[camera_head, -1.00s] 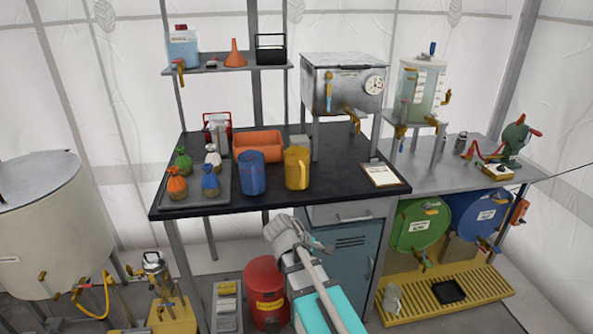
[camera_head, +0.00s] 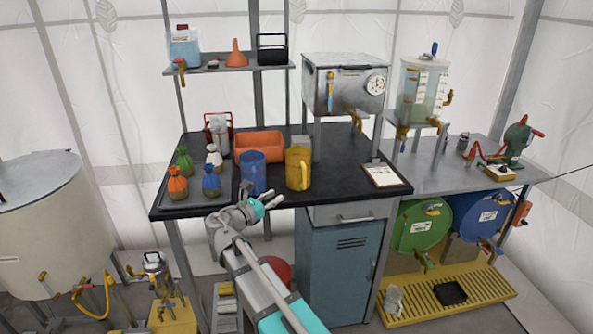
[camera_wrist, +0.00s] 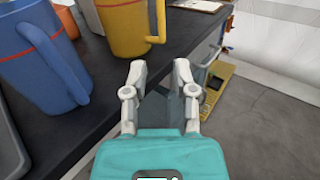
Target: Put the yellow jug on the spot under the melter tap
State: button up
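The yellow jug (camera_head: 298,172) stands upright on the black bench (camera_head: 340,195), just right of the blue jug (camera_head: 252,176). The melter, a metal box with a dial (camera_head: 340,88), stands on legs at the back right of the bench. Its brass tap (camera_head: 356,122) is at the front, behind and right of the yellow jug. I see no clear marking for the spot under it. My gripper (camera_head: 278,201) is at the bench's front edge, apart from the jug. In the wrist view my gripper (camera_wrist: 160,70) is open and empty, with the yellow jug (camera_wrist: 124,25) and its handle ahead.
A tray of several tied bags (camera_head: 195,195) is at the bench's left. An orange bin (camera_head: 258,146) is behind the jugs. A clipboard (camera_head: 382,175) lies at the right. The blue jug (camera_wrist: 42,60) is close on the left in the wrist view.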

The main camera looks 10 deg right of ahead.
jog(key=shift+d, duration=0.1)
send_near(304, 186)
jog(key=shift+w+d+r, duration=0.4)
jog(key=shift+w+d, duration=0.2)
jog(key=shift+d, duration=0.05)
jog(key=shift+w+d+r, duration=0.35)
jog(key=shift+w+d, duration=0.25)
jog(key=shift+d, duration=0.1)
jog(key=shift+w+d+r, duration=0.4)
jog(key=shift+w+d, duration=0.2)
jog(key=shift+d, duration=0.05)
jog(key=shift+x, duration=2.65)
grip_shut()
